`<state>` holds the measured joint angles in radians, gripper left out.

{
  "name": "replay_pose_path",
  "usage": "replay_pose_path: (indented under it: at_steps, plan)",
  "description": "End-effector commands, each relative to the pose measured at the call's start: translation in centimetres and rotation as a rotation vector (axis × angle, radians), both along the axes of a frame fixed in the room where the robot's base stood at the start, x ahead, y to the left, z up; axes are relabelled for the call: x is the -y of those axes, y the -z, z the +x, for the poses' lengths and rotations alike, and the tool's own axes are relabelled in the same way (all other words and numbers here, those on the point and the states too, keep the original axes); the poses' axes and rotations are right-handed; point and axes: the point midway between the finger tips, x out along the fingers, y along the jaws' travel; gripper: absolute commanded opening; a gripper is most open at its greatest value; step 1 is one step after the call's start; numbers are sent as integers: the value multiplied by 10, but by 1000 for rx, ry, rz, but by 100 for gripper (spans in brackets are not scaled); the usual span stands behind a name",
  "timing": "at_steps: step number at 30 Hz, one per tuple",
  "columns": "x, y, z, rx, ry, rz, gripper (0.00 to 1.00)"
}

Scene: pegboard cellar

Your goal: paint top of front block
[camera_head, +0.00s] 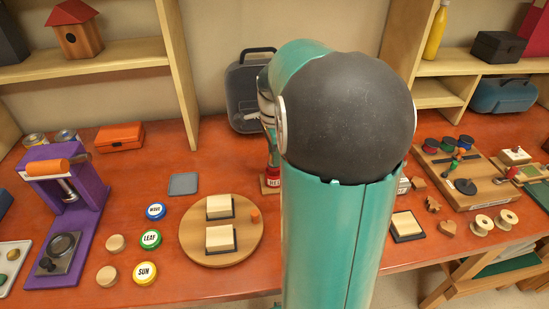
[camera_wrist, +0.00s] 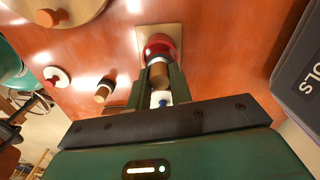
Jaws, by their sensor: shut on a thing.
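Two cream blocks in dark trays sit on a round wooden board in the head view, left of my arm. The front block (camera_head: 221,238) is nearer the table's front edge, the rear block (camera_head: 219,207) is behind it. Both tops look plain cream. My gripper (camera_wrist: 161,88) is shut on a slim wooden-handled tool (camera_wrist: 158,72); its exact kind is hard to tell. The tool stands over a red round pot (camera_wrist: 160,46) on a pale square base. I cannot tell whether its tip is inside the pot. My arm hides most of the gripper in the head view.
A purple press (camera_head: 72,200) stands further left. A dark case (camera_head: 249,90) leans against the wall.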

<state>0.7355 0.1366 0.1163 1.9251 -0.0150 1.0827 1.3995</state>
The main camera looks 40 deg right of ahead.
Motion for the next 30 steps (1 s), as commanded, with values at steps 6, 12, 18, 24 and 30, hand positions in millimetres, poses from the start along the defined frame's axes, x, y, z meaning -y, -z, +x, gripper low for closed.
replay_pose_path:
  at_steps: [6, 12, 18, 24, 30]
  plan:
    - [0, -17, 0, 1, 1, -2, 3]
    - [0, -31, 1, 2, -1, -2, 3]
    - [0, -43, 0, 1, 0, -2, 3]
    - [0, -45, 0, 1, 0, 0, 3]
    - [0, -45, 0, 1, 0, 0, 3]
